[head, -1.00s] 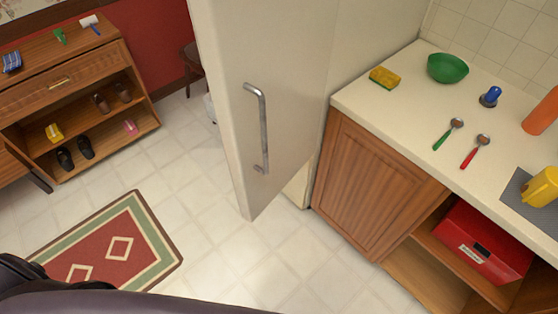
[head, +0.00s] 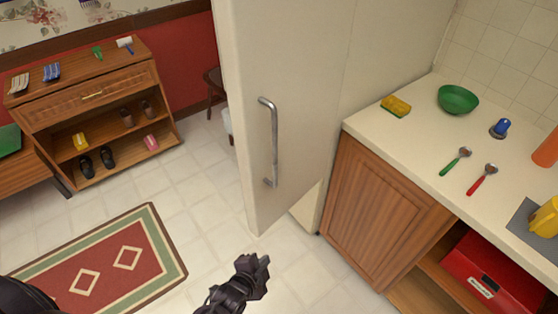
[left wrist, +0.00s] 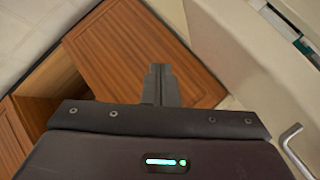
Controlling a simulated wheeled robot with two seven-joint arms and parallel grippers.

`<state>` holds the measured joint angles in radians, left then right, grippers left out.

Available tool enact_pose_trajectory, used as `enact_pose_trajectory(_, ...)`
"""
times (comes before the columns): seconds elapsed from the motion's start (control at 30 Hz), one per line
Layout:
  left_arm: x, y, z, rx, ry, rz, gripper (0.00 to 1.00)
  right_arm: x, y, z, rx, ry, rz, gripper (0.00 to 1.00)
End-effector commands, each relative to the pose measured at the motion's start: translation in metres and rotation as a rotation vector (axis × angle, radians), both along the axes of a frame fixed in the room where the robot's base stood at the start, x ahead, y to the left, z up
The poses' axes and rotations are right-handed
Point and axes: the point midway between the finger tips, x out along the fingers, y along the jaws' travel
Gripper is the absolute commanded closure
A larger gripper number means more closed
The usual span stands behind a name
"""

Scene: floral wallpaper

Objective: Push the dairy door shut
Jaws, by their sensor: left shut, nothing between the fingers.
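The dairy door (head: 295,110) is a tall cream panel with a vertical metal handle (head: 273,140). In the left wrist view a cream panel (left wrist: 225,40) fills the right side, and the handle (left wrist: 291,150) shows at lower right. My left gripper (head: 262,264) is shut and empty, below the door's lower corner in the picture. Its closed fingers also show in the left wrist view (left wrist: 160,72). I cannot tell whether it touches the door. My right gripper is not in view.
A wooden counter cabinet (head: 380,210) stands right of the door, its top (head: 425,125) holding a sponge, green bowl and spoons. A red patterned rug (head: 105,262) and a wooden shoe cabinet (head: 95,100) are at left. Tiled floor between them is clear.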

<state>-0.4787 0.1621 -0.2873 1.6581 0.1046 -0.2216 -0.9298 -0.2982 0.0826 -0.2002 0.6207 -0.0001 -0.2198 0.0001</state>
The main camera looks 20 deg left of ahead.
Motion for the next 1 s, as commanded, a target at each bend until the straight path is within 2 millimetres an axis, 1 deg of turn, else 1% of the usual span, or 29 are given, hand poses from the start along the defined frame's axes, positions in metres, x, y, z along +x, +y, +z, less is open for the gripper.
enact_pose_trajectory(0.03, 0.014, -0.009, 0.042, 0.037, -0.092, -0.048, 1.0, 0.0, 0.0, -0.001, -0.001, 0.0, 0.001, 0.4)
enact_pose_trajectory(0.07, 0.02, -0.013, 0.067, 0.064, -0.146, -0.075, 1.0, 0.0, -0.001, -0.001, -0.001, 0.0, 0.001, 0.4)
enact_pose_trajectory(0.1, 0.027, -0.019, 0.101, 0.102, -0.219, -0.109, 1.0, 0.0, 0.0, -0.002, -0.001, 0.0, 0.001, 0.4)
enact_pose_trajectory(0.17, 0.034, -0.025, 0.152, 0.162, -0.325, -0.15, 1.0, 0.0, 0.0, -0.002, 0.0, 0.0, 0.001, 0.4)
enact_pose_trajectory(0.2, 0.036, -0.028, 0.185, 0.2, -0.39, -0.171, 1.0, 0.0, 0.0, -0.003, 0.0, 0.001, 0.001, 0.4)
enact_pose_trajectory(0.27, 0.037, -0.032, 0.231, 0.254, -0.481, -0.195, 1.0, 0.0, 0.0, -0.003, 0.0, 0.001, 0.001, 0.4)
enact_pose_trajectory(0.3, 0.036, -0.033, 0.258, 0.287, -0.533, -0.206, 1.0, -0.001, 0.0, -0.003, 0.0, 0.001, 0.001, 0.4)
enact_pose_trajectory(0.4, 0.031, -0.032, 0.311, 0.355, -0.637, -0.217, 1.0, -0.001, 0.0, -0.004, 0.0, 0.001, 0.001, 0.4)
enact_pose_trajectory(0.5, 0.025, -0.031, 0.343, 0.397, -0.697, -0.22, 1.0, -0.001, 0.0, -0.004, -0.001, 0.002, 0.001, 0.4)
enact_pose_trajectory(0.6, 0.025, -0.031, 0.356, 0.416, -0.722, -0.221, 1.0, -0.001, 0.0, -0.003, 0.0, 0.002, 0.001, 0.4)
enact_pose_trajectory(0.67, 0.028, -0.032, 0.359, 0.419, -0.725, -0.219, 1.0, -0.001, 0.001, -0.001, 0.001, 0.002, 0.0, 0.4)
enact_pose_trajectory(0.77, 0.04, -0.034, 0.36, 0.418, -0.727, -0.218, 1.0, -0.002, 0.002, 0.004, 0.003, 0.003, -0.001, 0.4)
enact_pose_trajectory(0.87, 0.057, -0.038, 0.361, 0.417, -0.726, -0.218, 1.0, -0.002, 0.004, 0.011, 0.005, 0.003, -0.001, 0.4)
enact_pose_trajectory(1.0, 0.086, -0.045, 0.362, 0.415, -0.725, -0.218, 1.0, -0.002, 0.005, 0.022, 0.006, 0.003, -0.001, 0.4)
